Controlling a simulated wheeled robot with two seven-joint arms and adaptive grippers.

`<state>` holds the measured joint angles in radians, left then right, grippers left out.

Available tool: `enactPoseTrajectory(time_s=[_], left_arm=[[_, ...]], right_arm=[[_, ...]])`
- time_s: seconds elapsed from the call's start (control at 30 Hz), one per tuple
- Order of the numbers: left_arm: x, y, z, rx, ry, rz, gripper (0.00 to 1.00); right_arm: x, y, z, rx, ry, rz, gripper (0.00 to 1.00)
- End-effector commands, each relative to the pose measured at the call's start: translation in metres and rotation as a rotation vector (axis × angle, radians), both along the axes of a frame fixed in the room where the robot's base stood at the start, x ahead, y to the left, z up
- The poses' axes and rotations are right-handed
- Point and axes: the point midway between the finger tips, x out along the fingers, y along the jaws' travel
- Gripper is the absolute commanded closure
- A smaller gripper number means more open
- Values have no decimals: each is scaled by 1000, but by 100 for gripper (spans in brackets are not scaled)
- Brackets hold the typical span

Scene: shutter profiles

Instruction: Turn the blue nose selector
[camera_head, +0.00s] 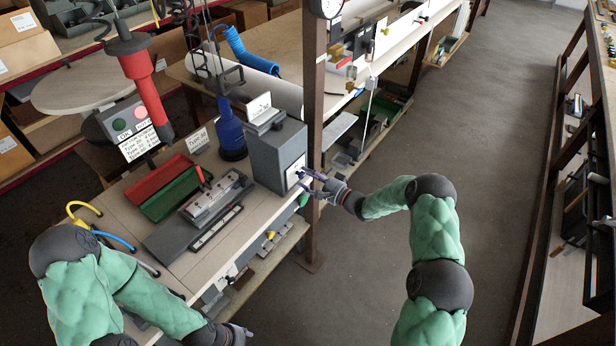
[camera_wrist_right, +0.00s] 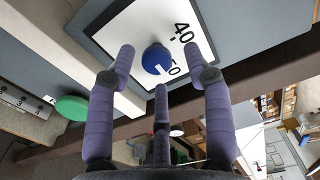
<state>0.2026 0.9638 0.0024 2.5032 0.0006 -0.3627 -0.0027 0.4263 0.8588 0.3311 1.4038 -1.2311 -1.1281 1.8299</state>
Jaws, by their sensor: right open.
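The blue nose selector (camera_wrist_right: 155,58) is a round knob on a white dial plate (camera_wrist_right: 125,28) in the right wrist view. It has a white mark, and the number 40 and a partly covered number show beside it. In the head view the dial plate (camera_head: 294,172) sits on the side of a grey box (camera_head: 271,157). My right gripper (camera_head: 312,184) is in front of this plate. Its fingers (camera_wrist_right: 158,72) are spread around the knob, apart from it as far as I can see. My left gripper (camera_head: 240,332) shows only partly at the bottom edge.
A green button (camera_wrist_right: 71,107) shows left of the fingers in the right wrist view. A brown post (camera_head: 314,110) stands just behind the right gripper. The aisle floor is open.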

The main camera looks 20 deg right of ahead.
Motion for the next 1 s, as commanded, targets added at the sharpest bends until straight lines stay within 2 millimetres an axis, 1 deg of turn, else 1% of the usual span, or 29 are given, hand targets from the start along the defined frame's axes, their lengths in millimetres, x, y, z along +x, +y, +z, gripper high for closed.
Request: enactPoseTrajectory(time_s=[0.17,0.4,0.6,0.8,1.0], left_arm=[[0,0,0,0,0,0,60],[0,0,0,0,0,0,60],[0,0,0,0,0,0,60],[0,0,0,0,0,0,60],[0,0,0,0,0,0,60]], right_arm=[[-20,-17,0,-1,1,-4,49],[-57,-48,0,0,0,-6,49],[-80,-66,1,-1,-2,-6,49],[-90,-73,1,-2,-3,-3,49],[-91,-73,1,-1,-3,-3,49]])
